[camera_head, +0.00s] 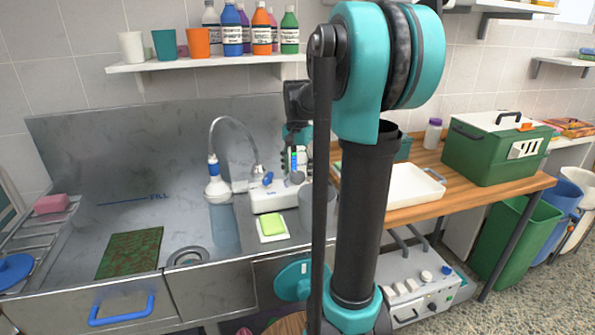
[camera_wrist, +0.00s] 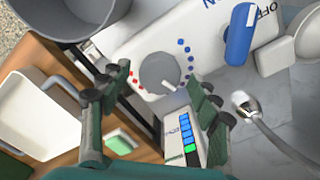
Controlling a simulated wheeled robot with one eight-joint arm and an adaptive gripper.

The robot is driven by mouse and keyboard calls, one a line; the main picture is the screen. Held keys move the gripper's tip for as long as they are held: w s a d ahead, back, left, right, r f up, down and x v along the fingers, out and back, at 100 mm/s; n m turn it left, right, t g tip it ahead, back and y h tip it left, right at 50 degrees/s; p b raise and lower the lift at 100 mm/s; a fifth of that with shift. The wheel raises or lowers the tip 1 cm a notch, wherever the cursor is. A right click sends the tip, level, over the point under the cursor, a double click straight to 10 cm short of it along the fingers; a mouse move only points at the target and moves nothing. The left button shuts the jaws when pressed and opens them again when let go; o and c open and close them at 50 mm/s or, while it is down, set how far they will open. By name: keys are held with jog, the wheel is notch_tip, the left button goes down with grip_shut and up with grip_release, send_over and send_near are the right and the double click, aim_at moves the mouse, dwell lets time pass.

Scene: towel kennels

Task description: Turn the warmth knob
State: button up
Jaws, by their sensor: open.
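The warmth knob (camera_wrist: 158,73) is a round grey dial with a white pointer, on a white control box (camera_wrist: 130,45). Blue dots run along one side of it and red dots along the other.
A blue lever (camera_wrist: 240,35) marked ON and OFF sits beside the knob. A white strip with blue and green squares (camera_wrist: 187,137) lies close to one finger. A grey bucket (camera_wrist: 65,25) stands near the box. The shower hose (camera_head: 240,135) arches over the sink.

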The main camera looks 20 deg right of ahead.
aim_at(298, 173)
jog(key=shift+r, duration=0.1)
notch_tip(298, 173, up, 12)
dwell(0.5)
